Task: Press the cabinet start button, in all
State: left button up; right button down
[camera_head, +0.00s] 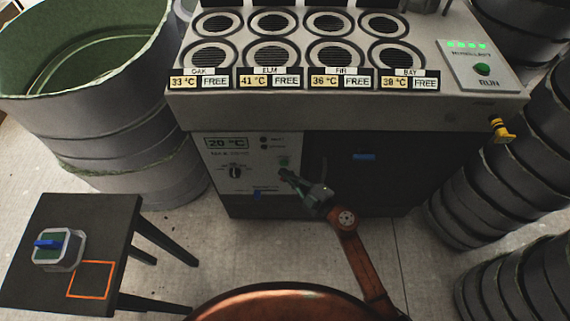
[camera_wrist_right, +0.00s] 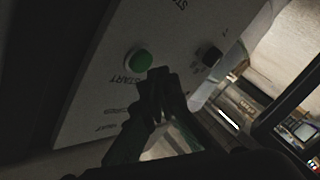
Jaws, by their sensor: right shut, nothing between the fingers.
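The cabinet's white control panel (camera_head: 235,165) is on the front of the machine, with a display reading 20 °C and a dial. The green start button (camera_head: 284,161) is on the panel's right side. In the right wrist view the closed fingertips (camera_wrist_right: 158,75) are beside the button; contact cannot be told. My left gripper is not in view.
Several round vents top the cabinet (camera_head: 350,108), with OAK, ELM, FIR and BAY labels. A box with a green RUN button (camera_head: 482,69) sits at its right.

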jog(key=shift+w, duration=0.4)
jog(key=shift+w, duration=0.1)
dwell(0.4)
jog(key=shift+w+p, duration=0.3)
dwell(0.3)
jog(key=shift+s, duration=0.1)
dwell(0.3)
jog(key=shift+s+p, duration=0.45)
jog(key=shift+s, duration=0.3)
